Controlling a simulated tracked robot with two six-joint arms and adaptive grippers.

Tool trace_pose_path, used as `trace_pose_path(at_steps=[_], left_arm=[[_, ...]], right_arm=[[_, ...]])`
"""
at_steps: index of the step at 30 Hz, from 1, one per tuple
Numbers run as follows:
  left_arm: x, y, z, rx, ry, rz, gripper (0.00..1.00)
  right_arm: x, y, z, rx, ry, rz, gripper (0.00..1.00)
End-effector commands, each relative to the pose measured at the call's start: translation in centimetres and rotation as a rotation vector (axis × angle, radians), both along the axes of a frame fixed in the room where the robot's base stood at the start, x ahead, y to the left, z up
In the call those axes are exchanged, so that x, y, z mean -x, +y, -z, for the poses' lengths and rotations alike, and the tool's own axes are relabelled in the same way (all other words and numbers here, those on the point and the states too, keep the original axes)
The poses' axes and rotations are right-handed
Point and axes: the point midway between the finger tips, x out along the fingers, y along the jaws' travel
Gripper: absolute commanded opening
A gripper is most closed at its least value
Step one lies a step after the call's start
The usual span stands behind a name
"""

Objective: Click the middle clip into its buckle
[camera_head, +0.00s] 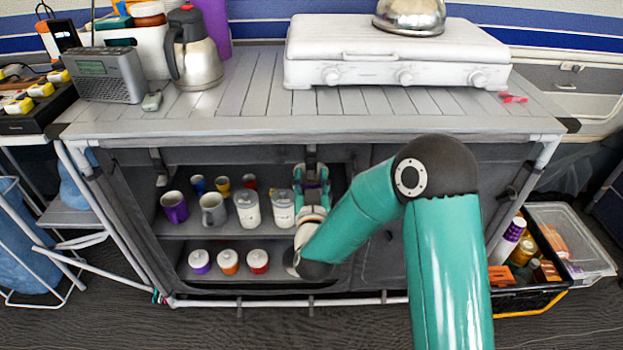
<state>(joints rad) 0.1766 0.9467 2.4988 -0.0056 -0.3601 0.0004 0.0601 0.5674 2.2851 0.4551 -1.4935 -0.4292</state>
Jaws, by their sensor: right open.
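My right gripper (312,178) is in front of the open cabinet, its fingers pointing up under the counter's front edge. It is open. A short dark strap piece, the middle one (311,154), hangs from the cabinet's top edge right at the fingertips. I cannot tell clip from buckle there, nor whether the fingers touch it. My left gripper is out of view.
Cups and lidded jars (247,210) stand on the cabinet shelves just left of my gripper. The slatted counter (250,110) overhangs above, with a white stove (395,55), a steel jug (195,55) and a radio (107,75). A black crate (530,302) stands at the right.

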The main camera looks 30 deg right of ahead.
Motion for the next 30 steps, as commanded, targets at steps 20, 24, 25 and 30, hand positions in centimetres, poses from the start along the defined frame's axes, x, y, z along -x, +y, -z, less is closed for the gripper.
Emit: trace_pose_path(at_steps=[20, 24, 25, 30], left_arm=[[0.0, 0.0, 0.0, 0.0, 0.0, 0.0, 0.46], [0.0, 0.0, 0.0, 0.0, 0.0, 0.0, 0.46], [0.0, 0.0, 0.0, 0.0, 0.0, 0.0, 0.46], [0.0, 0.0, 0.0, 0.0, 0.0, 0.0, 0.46]], right_arm=[[6.1, 3.8, 0.2, 0.0, 0.001, -0.002, 0.46], [6.4, 3.9, 0.1, 0.0, 0.0, 0.0, 0.46], [6.4, 3.9, 0.1, 0.0, 0.0, 0.0, 0.46], [6.4, 3.9, 0.2, -0.001, 0.001, 0.0, 0.46]])
